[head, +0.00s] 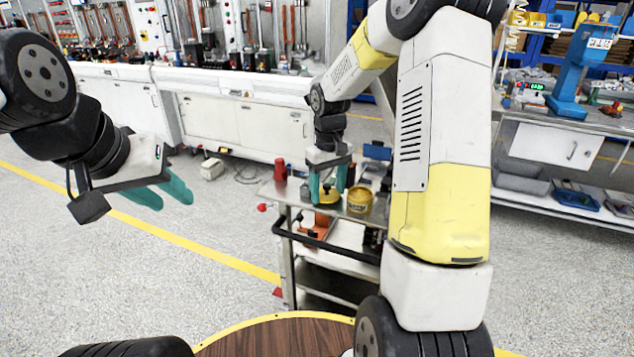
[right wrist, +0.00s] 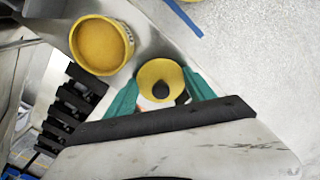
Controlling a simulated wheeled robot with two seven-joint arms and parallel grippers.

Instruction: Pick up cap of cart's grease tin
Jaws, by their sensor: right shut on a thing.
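The grease tin (head: 359,200) is a yellow open tub on top of the cart (head: 284,193). In the right wrist view the tin (right wrist: 101,45) shows an ochre fill and no lid on it. The cap is a round yellow disc with a dark knob; it lies beside the tin, apart from it, in the right wrist view (right wrist: 158,72). My right gripper (right wrist: 160,78) points down with its teal fingers on either side of the cap, shut on it. I cannot tell whether the cap touches the cart top. My left gripper (head: 175,201) is open and empty, away from the cart.
A red bottle (head: 280,170) stands at the cart's left edge, and a blue item (head: 377,151) is at its back. A dark handle bar (head: 320,243) runs along the cart's front. White benches (head: 245,122) stand behind.

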